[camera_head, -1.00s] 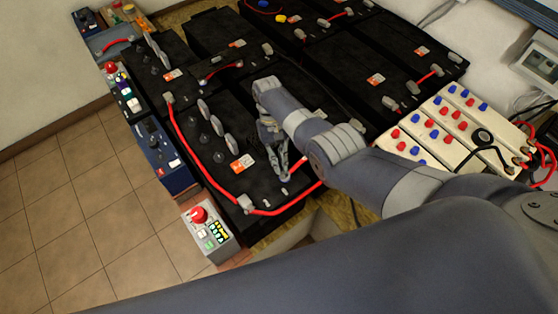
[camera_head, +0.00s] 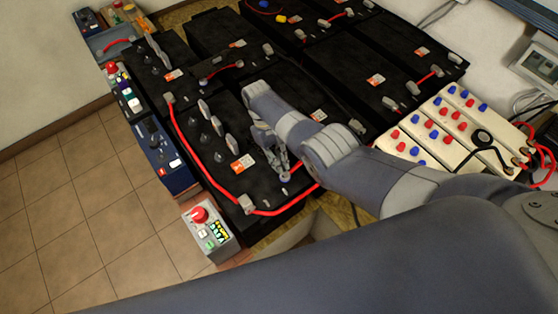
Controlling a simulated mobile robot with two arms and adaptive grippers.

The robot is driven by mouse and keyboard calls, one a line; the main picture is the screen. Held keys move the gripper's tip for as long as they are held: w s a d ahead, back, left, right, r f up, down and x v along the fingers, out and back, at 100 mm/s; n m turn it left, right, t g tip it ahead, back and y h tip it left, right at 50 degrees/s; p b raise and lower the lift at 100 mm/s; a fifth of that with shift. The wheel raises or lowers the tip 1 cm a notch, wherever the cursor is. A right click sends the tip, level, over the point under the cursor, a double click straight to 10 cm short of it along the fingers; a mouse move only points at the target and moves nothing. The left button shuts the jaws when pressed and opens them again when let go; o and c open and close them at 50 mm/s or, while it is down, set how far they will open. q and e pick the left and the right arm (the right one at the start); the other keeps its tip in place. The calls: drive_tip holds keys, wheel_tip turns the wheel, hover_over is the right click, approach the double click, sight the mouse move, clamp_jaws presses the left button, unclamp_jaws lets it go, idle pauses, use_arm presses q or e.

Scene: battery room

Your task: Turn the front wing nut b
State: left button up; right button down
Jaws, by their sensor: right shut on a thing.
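My right gripper (camera_head: 284,176) points down at the top of the front black battery (camera_head: 262,198), near its front right corner. Its fingers are closed together on a small fitting there, which I take to be the front wing nut. The fingers hide most of this nut, so its angle cannot be read. A red cable (camera_head: 215,183) runs along the battery's left edge to a grey terminal clamp (camera_head: 245,203) and on along the front edge, close to the fingers. My left gripper is not in view.
Several grey upright caps (camera_head: 216,126) stand left of the gripper. A grey box with a red button (camera_head: 201,216) and a blue device (camera_head: 159,152) sit along the left edge. White blocks with red and blue knobs (camera_head: 440,128) are at right, near my arm.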

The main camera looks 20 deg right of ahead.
drive_tip(key=c, duration=1.7)
unclamp_jaws()
drive_tip(key=shift+r, duration=0.1)
drive_tip(key=v, duration=1.2)
